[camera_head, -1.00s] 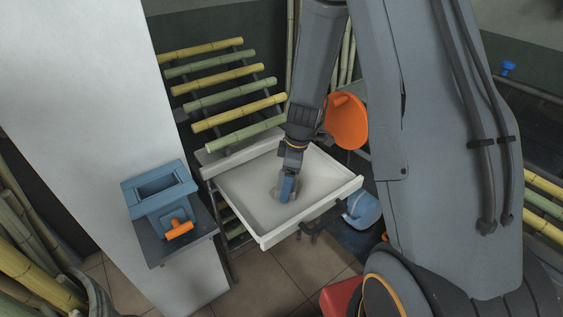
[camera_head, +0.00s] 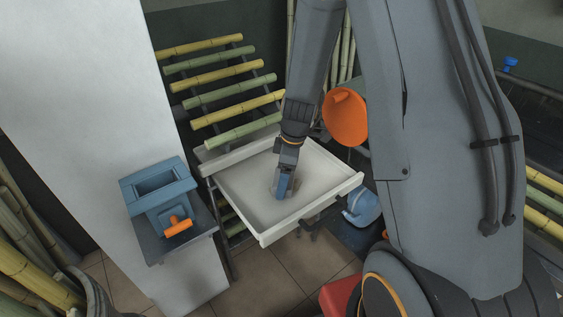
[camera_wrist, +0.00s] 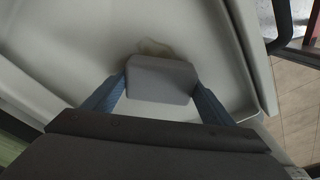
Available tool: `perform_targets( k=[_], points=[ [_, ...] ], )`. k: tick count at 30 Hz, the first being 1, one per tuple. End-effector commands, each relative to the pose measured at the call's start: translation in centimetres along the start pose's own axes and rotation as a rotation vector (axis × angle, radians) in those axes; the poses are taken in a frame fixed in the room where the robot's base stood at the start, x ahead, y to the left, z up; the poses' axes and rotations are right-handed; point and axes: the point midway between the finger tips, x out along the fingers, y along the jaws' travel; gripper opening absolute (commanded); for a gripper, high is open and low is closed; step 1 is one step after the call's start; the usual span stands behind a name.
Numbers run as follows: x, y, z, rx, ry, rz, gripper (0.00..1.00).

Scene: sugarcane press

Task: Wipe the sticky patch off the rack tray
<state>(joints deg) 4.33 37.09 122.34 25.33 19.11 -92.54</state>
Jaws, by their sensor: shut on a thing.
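The rack tray (camera_head: 238,199) is a white, shallow, rimmed tray in front of the cane rack; its inside also shows in the wrist view (camera_wrist: 60,45). My gripper (camera_head: 283,191) is down inside the tray. In the wrist view its two blue fingers (camera_wrist: 160,92) are shut on a grey block-like pad (camera_wrist: 162,80), held between them. A brownish sticky patch (camera_wrist: 155,47) shows on the tray floor just beyond the pad's far edge. Part of the patch may be hidden under the pad. Whether the pad touches the floor is hard to tell.
A blue box-shaped device (camera_head: 160,190) with an orange handle (camera_head: 177,226) stands on a small dark stand to the left. An orange disc (camera_head: 346,118) and a blue jug (camera_head: 361,207) are right of the tray. Cane poles (camera_head: 215,94) lie on the rack behind it.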

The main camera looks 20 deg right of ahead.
Motion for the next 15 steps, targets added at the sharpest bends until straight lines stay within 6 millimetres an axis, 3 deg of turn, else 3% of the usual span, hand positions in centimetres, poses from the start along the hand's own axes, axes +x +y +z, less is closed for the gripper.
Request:
perform_targets(
  k=[6, 9, 15],
  points=[
    [-0.2, -0.6, -0.8, 0.008, 0.0, 0.0, 0.56],
    [-2.5, -0.5, -0.9, 0.009, 0.0, 0.003, 0.56],
    [-4.1, -0.5, -1.1, 0.012, -0.001, 0.002, 0.56]
  ],
)
